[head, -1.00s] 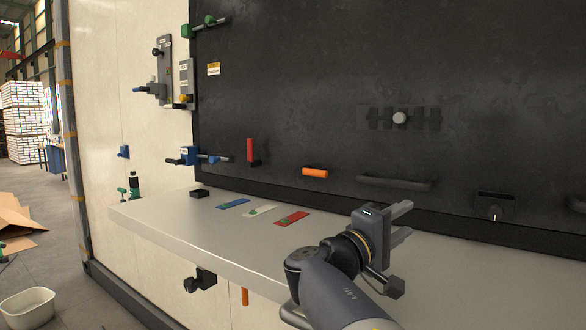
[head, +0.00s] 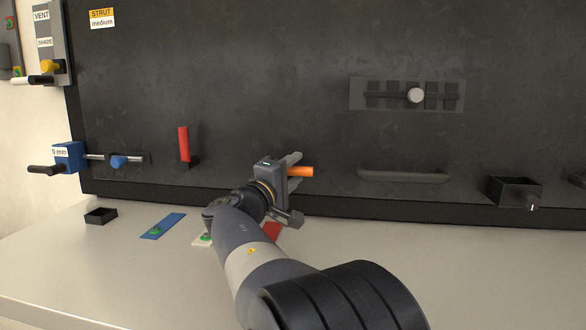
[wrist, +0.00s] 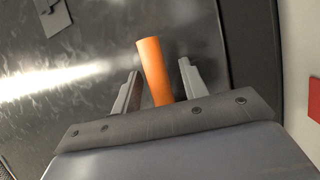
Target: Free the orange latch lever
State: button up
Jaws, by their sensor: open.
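The orange latch lever (head: 302,171) lies horizontally on the dark panel, low and near the middle of the head view. Its left end is hidden behind my gripper (head: 292,163). In the wrist view the orange lever (wrist: 152,66) stands between my two open fingers (wrist: 158,80), with a visible gap on the right side and a narrower one on the left. Its lower end is hidden by the gripper body. I cannot tell whether either finger touches it.
A red lever (head: 184,143) stands upright to the left. A dark bar handle (head: 404,176) and a small black box (head: 514,190) are to the right. The pale shelf (head: 450,270) lies below, with coloured plates partly behind my arm.

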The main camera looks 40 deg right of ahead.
jog(key=shift+d, duration=0.15)
jog(key=shift+c, duration=0.3)
grip_shut()
